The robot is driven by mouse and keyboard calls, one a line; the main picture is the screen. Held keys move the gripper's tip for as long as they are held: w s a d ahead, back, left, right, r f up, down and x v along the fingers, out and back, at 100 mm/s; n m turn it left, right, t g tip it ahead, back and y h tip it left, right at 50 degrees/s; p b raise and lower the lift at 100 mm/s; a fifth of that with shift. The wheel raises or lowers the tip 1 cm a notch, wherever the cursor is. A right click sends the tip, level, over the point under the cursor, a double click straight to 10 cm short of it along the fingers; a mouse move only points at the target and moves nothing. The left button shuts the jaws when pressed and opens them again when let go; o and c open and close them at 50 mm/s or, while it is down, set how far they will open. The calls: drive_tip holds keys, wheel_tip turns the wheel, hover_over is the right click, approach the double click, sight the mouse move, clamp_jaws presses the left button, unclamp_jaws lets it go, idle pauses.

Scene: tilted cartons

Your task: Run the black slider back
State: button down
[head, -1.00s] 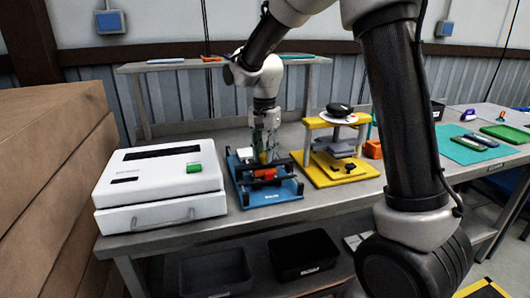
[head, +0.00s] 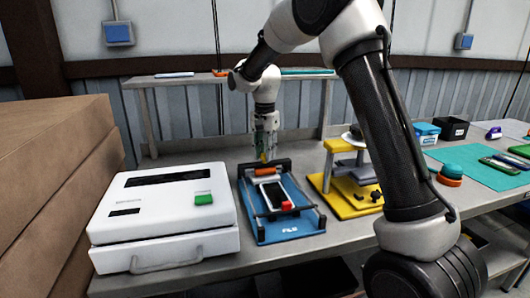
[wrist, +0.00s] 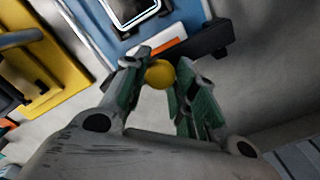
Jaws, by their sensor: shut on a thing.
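A blue fixture (head: 290,232) with side rails stands on the bench in the head view. Its black slider (wrist: 208,42) is a dark crossbar with an orange and white strip along it, at the fixture's far end. My gripper (head: 265,156) is at that far end. In the wrist view my green-padded fingers (wrist: 160,70) are shut on a round yellow knob (wrist: 160,75) beside the slider. How the knob joins the slider is hidden. A dark-screened, phone-like piece (head: 273,193) lies on the fixture, with a red block (head: 287,206) near it.
A white case (head: 165,215) with a green button stands close on the left. A yellow stand (head: 350,205) is close on the right, partly behind my arm. Brown cartons (head: 50,190) fill the left side. A raised shelf (head: 180,80) runs behind.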

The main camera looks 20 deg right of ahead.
drive_tip(key=shift+w+r, duration=0.1)
drive_tip(key=shift+w, duration=0.15)
drive_tip(key=c, duration=1.1)
unclamp_jaws()
drive_tip(key=shift+w, duration=0.1)
wheel_tip(320, 180, up, 12)
